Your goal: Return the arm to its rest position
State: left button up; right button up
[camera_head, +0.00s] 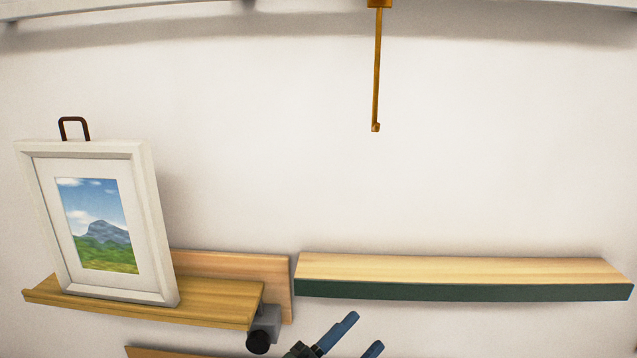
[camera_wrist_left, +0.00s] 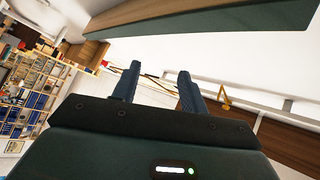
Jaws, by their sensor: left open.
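My left gripper (camera_head: 360,335) shows at the bottom edge of the head view, below the wall shelves, with its two blue fingertips apart. In the left wrist view the same gripper (camera_wrist_left: 157,82) has its blue fingers apart with nothing between them. Most of the arm is out of the head view. My right gripper is in neither view.
A white-framed mountain print (camera_head: 100,230) leans on the left wooden ledge (camera_head: 215,300), which has a black knob (camera_head: 258,342) below. An empty green-edged shelf (camera_head: 460,275) is at right. A brass hook rod (camera_head: 377,70) hangs above with nothing on it.

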pick_arm(q)
jog(key=s+a+f+n+t+y, duration=0.1)
jog(key=a+f+n+t+y, duration=0.1)
jog(key=a+f+n+y, duration=0.65)
jog(key=s+a+f+n+g+y, duration=0.3)
jog(key=s+a+f, duration=0.3)
jog(key=f, duration=0.4)
jog(key=s+a+f+n+g+y, duration=0.3)
jog(key=s+a+f+n, duration=0.3)
jog(key=f, duration=0.5)
jog(key=s, duration=0.2)
jog(key=shift+s+a+f, duration=0.15)
jog(key=shift+s+a, duration=0.1)
jog(key=shift+s, duration=0.15)
